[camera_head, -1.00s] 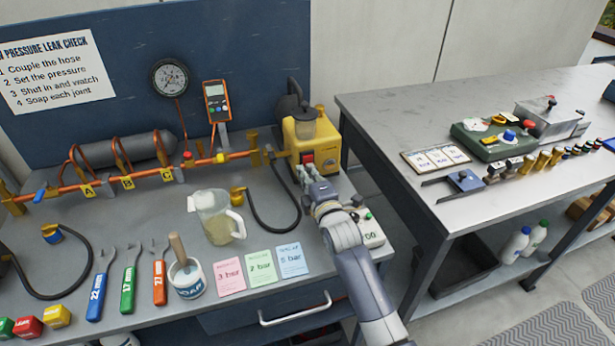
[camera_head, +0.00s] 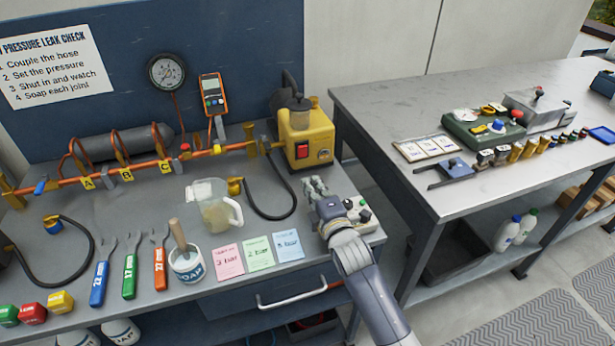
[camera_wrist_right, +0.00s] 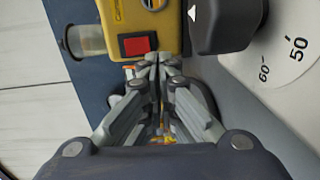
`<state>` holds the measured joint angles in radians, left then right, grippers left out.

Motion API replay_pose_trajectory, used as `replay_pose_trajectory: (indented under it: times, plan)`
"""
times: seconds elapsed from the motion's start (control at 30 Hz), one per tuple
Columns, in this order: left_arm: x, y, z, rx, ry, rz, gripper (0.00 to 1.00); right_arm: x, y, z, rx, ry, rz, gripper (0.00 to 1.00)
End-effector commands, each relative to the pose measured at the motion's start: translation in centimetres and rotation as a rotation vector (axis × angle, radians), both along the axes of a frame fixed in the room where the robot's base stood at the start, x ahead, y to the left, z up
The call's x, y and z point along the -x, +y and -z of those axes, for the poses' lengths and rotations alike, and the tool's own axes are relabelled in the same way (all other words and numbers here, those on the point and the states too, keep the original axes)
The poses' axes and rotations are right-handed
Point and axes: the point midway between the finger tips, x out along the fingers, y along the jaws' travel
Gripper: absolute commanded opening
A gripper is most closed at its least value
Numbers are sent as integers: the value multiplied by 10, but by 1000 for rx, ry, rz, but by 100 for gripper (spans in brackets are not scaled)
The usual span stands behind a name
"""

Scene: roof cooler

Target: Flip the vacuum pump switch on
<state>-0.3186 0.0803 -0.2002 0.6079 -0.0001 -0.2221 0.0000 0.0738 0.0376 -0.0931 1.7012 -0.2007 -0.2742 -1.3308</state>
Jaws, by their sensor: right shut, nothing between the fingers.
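The yellow vacuum pump (camera_head: 318,128) stands at the back right of the bench, with a clear cup and a black hose on top. Its red switch (camera_head: 302,151) is on the front face, uncovered in the head view. In the right wrist view the red switch (camera_wrist_right: 138,46) sits just beyond and left of the fingertips, apart from them. My right gripper (camera_head: 312,184) is shut and empty, in front of the pump and above the bench. Its fingers also show in the right wrist view (camera_wrist_right: 156,62). I cannot tell the switch's position. My left gripper is not in view.
A control box with a dial (camera_head: 361,212) lies close by my right gripper; its knob (camera_wrist_right: 222,25) looms right in the wrist view. A jug (camera_head: 214,208), soap pot (camera_head: 186,264) and pressure cards (camera_head: 258,252) lie left. A black hose (camera_head: 270,212) curves between jug and pump.

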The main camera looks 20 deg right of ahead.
Motion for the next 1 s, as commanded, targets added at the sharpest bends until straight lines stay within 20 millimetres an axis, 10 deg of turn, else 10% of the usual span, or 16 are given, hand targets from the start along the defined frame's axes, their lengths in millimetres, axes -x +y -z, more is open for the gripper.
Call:
replay_pose_trajectory:
  times: [0.27, 1.0]
  plan:
    - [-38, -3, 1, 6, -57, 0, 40, 44, -1, 6, -1, 1, -1, 0]
    - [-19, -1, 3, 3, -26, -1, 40, 56, -2, 6, 0, 0, -1, 0]
